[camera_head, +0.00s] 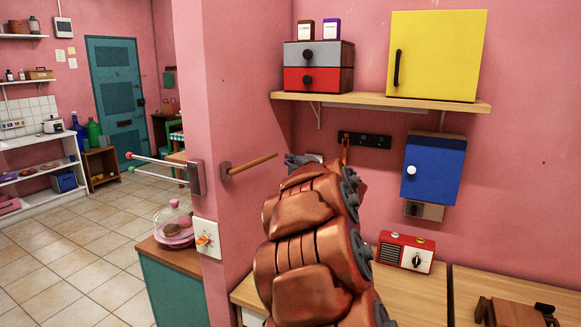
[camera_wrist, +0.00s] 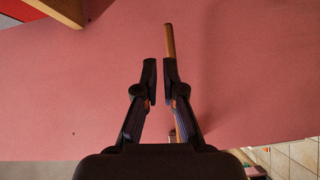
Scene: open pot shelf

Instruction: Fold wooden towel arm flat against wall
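The wooden towel arm (camera_head: 250,165) is a thin brown rod. It sticks out from a dark bracket (camera_head: 226,172) on the pink wall, pointing right and slightly up in the head view. My gripper (camera_head: 298,159) shows as a small dark shape just right of the rod's free end, mostly hidden by my copper-coloured arm. In the wrist view my gripper (camera_wrist: 158,82) has its two fingers apart with a narrow empty gap. The rod (camera_wrist: 169,40) shows beyond the right fingertip and passes behind that finger. I cannot tell whether they touch.
A rack of thin rods with coloured tips (camera_head: 155,165) is on the wall corner's left side. A shelf (camera_head: 380,101) with a drawer box and yellow cabinet hangs above right. A blue cabinet (camera_head: 432,170) and red radio (camera_head: 405,252) are at right. Pink wall lies behind the rod.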

